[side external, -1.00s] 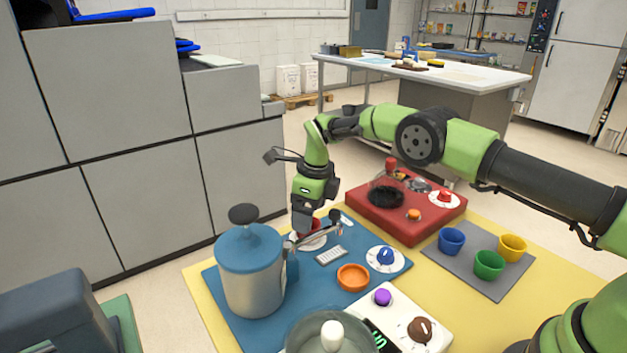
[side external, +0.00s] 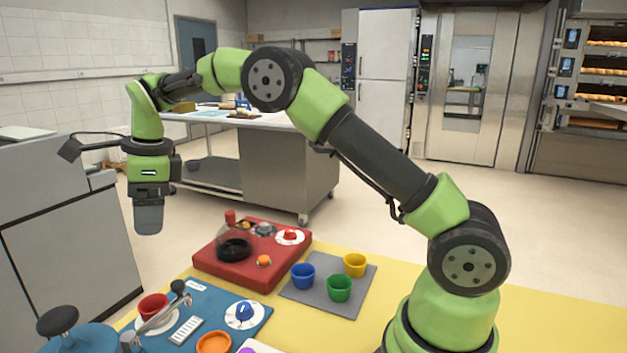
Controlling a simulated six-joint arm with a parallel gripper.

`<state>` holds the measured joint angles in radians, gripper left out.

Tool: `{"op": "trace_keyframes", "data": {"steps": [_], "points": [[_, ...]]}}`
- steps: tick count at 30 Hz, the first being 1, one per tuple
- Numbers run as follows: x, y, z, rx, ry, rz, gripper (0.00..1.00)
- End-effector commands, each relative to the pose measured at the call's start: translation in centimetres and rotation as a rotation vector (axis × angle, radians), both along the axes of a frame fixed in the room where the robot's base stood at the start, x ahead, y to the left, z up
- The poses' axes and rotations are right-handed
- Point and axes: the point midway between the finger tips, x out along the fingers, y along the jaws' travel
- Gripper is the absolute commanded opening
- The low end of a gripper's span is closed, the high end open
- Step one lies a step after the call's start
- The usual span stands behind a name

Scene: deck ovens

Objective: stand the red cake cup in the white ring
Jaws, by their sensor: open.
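The red cake cup (side external: 153,307) stands upright on the blue board (side external: 262,313) at the lower left. The white ring (side external: 141,325) shows around its foot, and the cup appears to sit inside it. A metal arm of the canister partly hides the ring's near side. My gripper (side external: 148,228) points down, empty, well above the cup and apart from it. Its jaws are open, though the gap between the fingertips is hard to see from this side.
A blue-lidded canister with a dark knob (side external: 57,321) stands close left of the cup. A red panel (side external: 250,262) lies behind. Blue, green and yellow cups stand on a grey mat (side external: 314,295).

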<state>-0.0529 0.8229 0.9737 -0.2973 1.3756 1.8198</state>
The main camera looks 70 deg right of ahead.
Motion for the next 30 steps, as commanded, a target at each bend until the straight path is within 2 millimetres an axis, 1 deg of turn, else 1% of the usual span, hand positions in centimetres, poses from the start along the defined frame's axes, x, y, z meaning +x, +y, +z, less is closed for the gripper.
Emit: {"op": "trace_keyframes", "data": {"steps": [1,3,5,6,8,9,11,12,16,18,21,25,27,30], "points": [[-1.3,-0.1,2.6,-0.013,-0.043,0.102,0.81],[-3.4,-0.3,5.3,-0.041,-0.102,0.266,0.81],[-5.5,-0.4,7.3,-0.07,-0.151,0.403,0.81],[-6.9,-0.5,8.5,-0.093,-0.184,0.493,0.81],[-9.3,-0.6,10.0,-0.131,-0.234,0.627,0.81],[-10.9,-0.7,10.8,-0.16,-0.265,0.716,0.81],[-13.4,-0.8,11.7,-0.207,-0.314,0.846,0.81],[-15.2,-0.8,12.1,-0.241,-0.345,0.933,0.81],[-20.7,-0.9,12.3,-0.371,-0.438,1.205,0.81],[-23.4,-1.0,11.8,-0.444,-0.479,1.335,0.81],[-26.3,-1.0,10.7,-0.539,-0.521,1.488,0.81],[-28.5,-1.0,9.4,-0.625,-0.55,1.616,0.81],[-29.1,-1.0,9.0,-0.652,-0.556,1.652,0.81],[-29.4,-1.0,8.8,-0.666,-0.559,1.674,0.81]]}}
